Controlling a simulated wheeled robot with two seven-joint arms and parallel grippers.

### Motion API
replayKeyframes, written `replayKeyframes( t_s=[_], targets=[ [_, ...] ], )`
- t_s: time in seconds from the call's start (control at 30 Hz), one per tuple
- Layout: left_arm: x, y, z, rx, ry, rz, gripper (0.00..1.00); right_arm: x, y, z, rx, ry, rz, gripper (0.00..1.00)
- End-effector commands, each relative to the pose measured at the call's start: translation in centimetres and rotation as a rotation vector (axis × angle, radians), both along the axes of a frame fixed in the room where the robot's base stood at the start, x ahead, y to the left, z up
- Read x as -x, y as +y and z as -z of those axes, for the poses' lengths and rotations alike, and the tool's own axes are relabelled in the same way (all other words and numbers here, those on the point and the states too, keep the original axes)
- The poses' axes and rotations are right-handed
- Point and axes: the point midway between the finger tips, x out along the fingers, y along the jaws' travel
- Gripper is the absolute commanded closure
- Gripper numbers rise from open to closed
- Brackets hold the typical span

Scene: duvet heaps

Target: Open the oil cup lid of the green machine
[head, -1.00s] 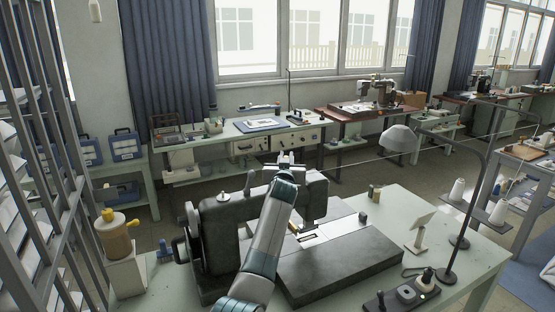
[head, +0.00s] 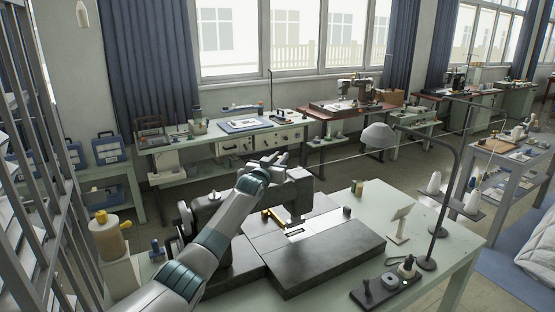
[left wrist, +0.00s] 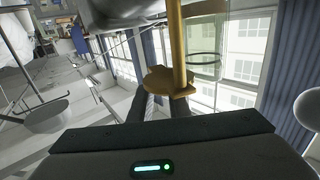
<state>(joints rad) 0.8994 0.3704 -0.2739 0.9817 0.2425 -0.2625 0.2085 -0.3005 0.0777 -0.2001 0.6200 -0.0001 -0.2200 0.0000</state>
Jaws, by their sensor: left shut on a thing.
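The dark grey-green sewing machine (head: 300,193) stands on the pale green table, partly hidden behind my left arm. My left gripper (head: 272,162) is over the machine's upper part. In the left wrist view my left gripper (left wrist: 162,98) has its dark fingers shut on a flat brass-coloured piece, which looks like the oil cup lid (left wrist: 165,80). A brass rod (left wrist: 178,40) runs from this piece toward the top of the picture. A clear, slightly green cup (left wrist: 204,52) shows beside the rod. Whether the lid is apart from the cup, I cannot tell. My right gripper is not shown.
A tan bottle (head: 108,238) stands at the left on a white block. Shelving (head: 40,170) borders the left side.

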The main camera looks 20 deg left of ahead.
Motion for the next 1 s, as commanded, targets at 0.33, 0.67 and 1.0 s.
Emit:
replayKeyframes(
  t_s=[0.33, 0.67, 1.0],
  targets=[
    [-0.45, -0.17, -0.59, 0.0, -0.01, 0.012, 1.0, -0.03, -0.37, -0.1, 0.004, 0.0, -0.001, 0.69],
    [-0.45, -0.21, -0.62, 0.0, -0.01, 0.012, 0.65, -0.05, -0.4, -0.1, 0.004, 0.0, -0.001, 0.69],
    [-0.29, -0.21, -0.31, 0.0, -0.006, 0.012, 0.65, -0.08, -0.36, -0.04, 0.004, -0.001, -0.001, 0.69]
  ],
)
